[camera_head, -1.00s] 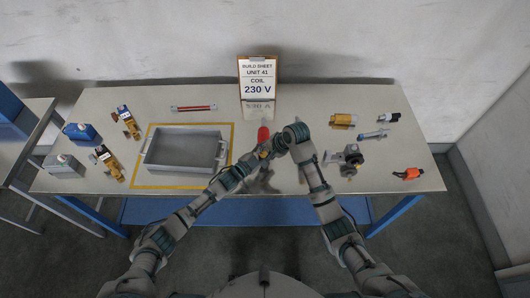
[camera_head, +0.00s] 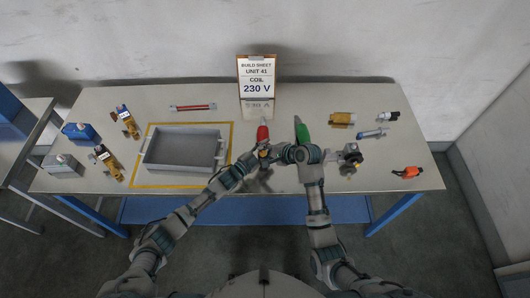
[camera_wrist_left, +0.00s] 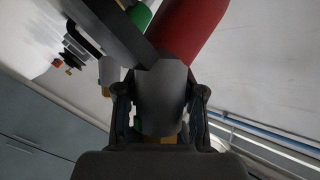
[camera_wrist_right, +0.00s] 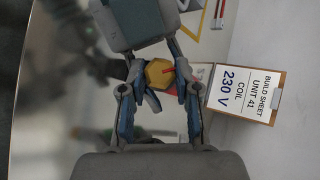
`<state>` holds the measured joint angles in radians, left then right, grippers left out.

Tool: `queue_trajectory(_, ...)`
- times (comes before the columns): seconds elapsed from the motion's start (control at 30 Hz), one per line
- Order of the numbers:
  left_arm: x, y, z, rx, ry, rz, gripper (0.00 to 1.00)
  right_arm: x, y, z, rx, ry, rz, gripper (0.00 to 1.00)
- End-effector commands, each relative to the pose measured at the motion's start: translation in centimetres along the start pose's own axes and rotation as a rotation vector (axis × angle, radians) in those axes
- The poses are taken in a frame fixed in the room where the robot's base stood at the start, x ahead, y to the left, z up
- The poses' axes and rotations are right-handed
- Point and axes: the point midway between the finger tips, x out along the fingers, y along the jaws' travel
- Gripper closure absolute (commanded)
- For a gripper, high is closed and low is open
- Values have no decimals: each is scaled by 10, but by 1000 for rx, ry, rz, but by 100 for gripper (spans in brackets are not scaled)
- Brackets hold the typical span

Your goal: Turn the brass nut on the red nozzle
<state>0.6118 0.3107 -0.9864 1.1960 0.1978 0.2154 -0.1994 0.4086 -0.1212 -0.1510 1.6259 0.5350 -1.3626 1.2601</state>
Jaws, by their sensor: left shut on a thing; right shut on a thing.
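The red nozzle (camera_head: 263,133) points up near the middle of the table in the head view. It also shows large in the left wrist view (camera_wrist_left: 192,28), with a grey body (camera_wrist_left: 160,95) below the red part. My left gripper (camera_head: 261,155) is shut on this grey body, one finger on each side.
A green nozzle (camera_head: 301,130) stands just right of the red one, close to my right arm. A grey tray (camera_head: 150,160) lies to the left, and the build sheet (camera_head: 257,78) stands behind. Valves (camera_head: 108,160) and loose fittings (camera_head: 343,119) lie at the sides.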

Motion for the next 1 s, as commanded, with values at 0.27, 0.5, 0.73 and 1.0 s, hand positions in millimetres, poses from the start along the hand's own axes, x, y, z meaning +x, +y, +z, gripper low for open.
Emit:
queue_trajectory(0.27, -1, 2, 2, -1, -4, 2, 100, 0, 1, 0, 10, 0, -6, 100)
queue_trajectory(0.5, -1, 2, 2, 0, -4, 2, 100, 0, 1, 0, 9, 0, -5, 51)
queue_trajectory(0.73, -1, 2, 2, 0, -4, 2, 100, 0, 0, 0, 8, 0, -6, 43)
queue_trajectory(1.0, -1, 2, 2, 0, -4, 2, 100, -16, 0, -1, 7, 0, -8, 43)
